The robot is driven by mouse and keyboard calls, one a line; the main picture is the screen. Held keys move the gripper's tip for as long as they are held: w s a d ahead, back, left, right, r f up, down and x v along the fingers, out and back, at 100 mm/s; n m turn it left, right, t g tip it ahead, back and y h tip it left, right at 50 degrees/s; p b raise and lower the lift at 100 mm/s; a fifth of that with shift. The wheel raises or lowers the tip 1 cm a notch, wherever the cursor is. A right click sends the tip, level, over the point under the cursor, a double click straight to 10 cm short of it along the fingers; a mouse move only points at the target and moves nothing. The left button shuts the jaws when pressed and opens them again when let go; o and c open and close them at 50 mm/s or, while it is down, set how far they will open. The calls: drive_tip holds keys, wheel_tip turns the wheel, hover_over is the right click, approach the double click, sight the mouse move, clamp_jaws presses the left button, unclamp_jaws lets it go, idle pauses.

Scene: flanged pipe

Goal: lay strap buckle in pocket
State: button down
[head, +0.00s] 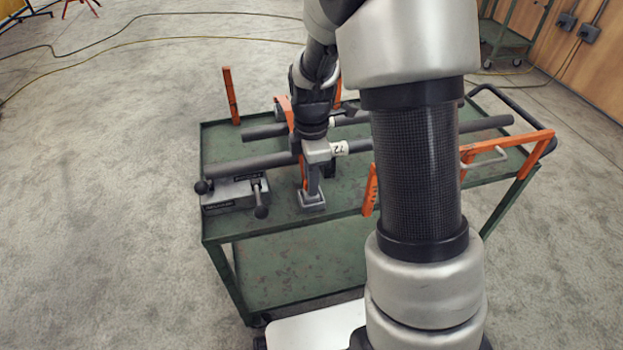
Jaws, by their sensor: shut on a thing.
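My gripper (313,188) points down at the front edge of the green cart top, in front of the near grey pipe. Its fingers are shut, and their tips are at a small square grey block with a raised rim (312,203), which looks like the pocket. The strap buckle between the fingers is too small and covered to make out. An orange strap (303,174) hangs beside the fingers on their left. I cannot tell whether the buckle is inside the rim or just above it.
The near grey pipe (240,166) lies across the green cart (345,192), with another pipe behind. A grey clamp block with black-knobbed handles (228,196) stands left. An orange post (231,96) and an orange frame (510,150) rise from the cart. My arm hides the cart's right middle.

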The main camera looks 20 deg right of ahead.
drive_tip(key=shift+f, duration=0.2)
drive_tip(key=c, duration=1.7)
unclamp_jaws()
drive_tip(key=shift+o, duration=0.2)
wheel_tip(320, 180, up, 18)
drive_tip(key=p, duration=0.4)
drive_tip(key=shift+f, duration=0.25)
drive_tip(key=s+r+m+t+p, duration=0.1)
drive_tip(key=s+r+m+t, duration=0.3)
drive_tip(key=s+m, duration=0.5)
drive_tip(key=s+r+m+t, duration=0.2)
drive_tip(key=s+r+m, duration=0.4)
drive_tip(key=s+m, duration=0.35)
wheel_tip(320, 180, up, 18)
drive_tip(key=p, duration=1.8)
drive_tip(key=shift+a, duration=0.15)
